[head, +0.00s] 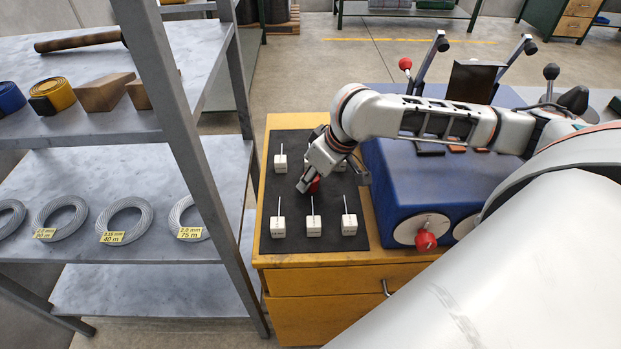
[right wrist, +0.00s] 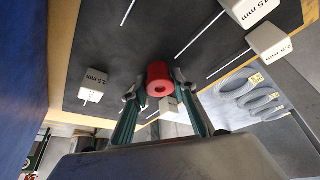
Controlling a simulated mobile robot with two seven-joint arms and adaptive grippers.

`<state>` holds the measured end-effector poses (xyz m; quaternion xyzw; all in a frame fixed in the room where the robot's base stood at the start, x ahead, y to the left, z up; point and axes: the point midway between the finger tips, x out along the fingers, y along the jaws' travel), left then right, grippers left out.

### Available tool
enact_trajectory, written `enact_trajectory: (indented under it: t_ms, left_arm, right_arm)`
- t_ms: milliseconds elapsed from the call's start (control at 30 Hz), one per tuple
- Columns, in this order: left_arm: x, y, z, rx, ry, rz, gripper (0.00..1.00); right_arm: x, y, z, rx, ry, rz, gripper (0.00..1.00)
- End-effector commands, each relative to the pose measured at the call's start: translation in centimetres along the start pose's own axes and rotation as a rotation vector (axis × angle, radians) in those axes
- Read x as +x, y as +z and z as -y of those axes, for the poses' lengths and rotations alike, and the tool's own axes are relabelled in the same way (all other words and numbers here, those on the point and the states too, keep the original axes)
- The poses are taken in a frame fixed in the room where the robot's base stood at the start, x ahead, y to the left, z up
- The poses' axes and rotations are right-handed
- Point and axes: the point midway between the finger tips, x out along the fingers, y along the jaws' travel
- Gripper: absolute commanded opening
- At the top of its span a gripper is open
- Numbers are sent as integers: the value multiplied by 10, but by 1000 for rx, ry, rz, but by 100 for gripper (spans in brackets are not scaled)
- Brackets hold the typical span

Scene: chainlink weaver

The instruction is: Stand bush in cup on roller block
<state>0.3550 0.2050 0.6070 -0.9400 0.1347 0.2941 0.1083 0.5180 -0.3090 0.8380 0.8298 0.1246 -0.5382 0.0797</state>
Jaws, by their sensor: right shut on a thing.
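A red bush with a hole in its end (right wrist: 158,72) sits between the fingertips of my right gripper (right wrist: 154,88) in the right wrist view. In the head view the bush (head: 315,185) is partly hidden by my right gripper (head: 310,183), which is shut on it low over the dark mat. I cannot make out a cup. I cannot tell which part is the roller block; small dark and orange blocks (head: 457,149) lie on top of the blue machine, partly behind my arm. My left gripper is not in view.
Several white size blocks with thin upright pins (head: 313,226) stand on the dark mat (head: 290,254) around my right gripper. The blue machine (head: 385,195) with levers and a red knob (head: 426,240) stands to the right. A grey shelf (head: 120,160) with wire coils stands left.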

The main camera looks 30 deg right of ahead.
Motion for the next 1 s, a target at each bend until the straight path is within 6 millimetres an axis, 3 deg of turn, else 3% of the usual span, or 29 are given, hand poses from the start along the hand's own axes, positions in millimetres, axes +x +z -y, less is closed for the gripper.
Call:
enact_trajectory:
  t_ms: [267,300,367,767,1000]
  left_arm:
    - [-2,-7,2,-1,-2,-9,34]
    - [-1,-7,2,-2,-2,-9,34]
    - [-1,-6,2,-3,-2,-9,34]
    - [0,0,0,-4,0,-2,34]
    - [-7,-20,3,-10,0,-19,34]
  right_arm:
    - [0,0,0,1,0,-1,6]
    - [0,0,0,0,0,-1,32]
    - [0,0,0,0,0,-1,44]
    - [-1,-1,0,0,1,-3,44]
    - [-43,-4,-1,-1,3,-7,44]
